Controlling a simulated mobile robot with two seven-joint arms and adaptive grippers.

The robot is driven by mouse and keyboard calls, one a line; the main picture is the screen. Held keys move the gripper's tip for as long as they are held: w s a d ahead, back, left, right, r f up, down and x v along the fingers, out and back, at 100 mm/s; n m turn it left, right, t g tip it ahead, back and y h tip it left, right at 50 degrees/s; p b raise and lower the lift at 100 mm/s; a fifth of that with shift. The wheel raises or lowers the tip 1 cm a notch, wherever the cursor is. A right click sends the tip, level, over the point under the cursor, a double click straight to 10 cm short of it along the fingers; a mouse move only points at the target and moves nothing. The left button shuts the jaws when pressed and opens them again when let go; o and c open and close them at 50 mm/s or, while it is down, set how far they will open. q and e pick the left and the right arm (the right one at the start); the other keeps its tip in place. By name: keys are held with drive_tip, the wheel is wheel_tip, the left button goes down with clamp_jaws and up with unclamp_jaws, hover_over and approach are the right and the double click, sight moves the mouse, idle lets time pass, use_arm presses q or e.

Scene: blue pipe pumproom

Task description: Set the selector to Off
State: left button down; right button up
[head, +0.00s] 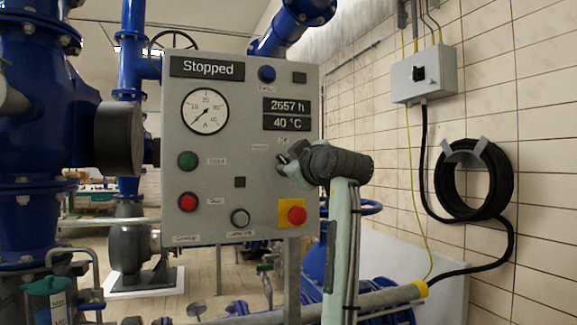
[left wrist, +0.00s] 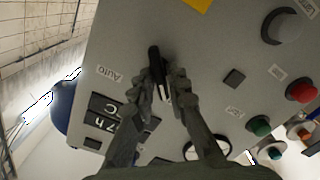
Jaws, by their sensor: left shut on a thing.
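The selector is a black handle with a pale edge (left wrist: 155,62) on the grey control panel (head: 250,95). In the left wrist view it stands nearly upright, tilted slightly. My left gripper (left wrist: 163,85) is shut on it, one finger at each side. In the head view my left gripper (head: 285,163) reaches the panel's right part from below and right, and hides most of the selector. An "Auto" label (left wrist: 108,73) shows upside down beside the selector in the left wrist view. I cannot read an "Off" label. My right gripper is not in view.
The panel display (head: 206,67) reads "Stopped". A red emergency button on a yellow plate (head: 294,213) sits just below my gripper. Green (head: 187,160) and red (head: 188,202) buttons are at the left. A coiled black hose (head: 473,180) hangs on the tiled wall.

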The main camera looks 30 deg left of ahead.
use_arm(q)
drive_tip(key=shift+m, duration=3.9)
drive_tip(key=shift+w+m, duration=0.1)
drive_tip(key=shift+m, duration=0.2)
drive_tip(key=c, duration=1.6)
unclamp_jaws()
drive_tip(key=shift+d, duration=0.1)
drive_tip(key=v, duration=1.2)
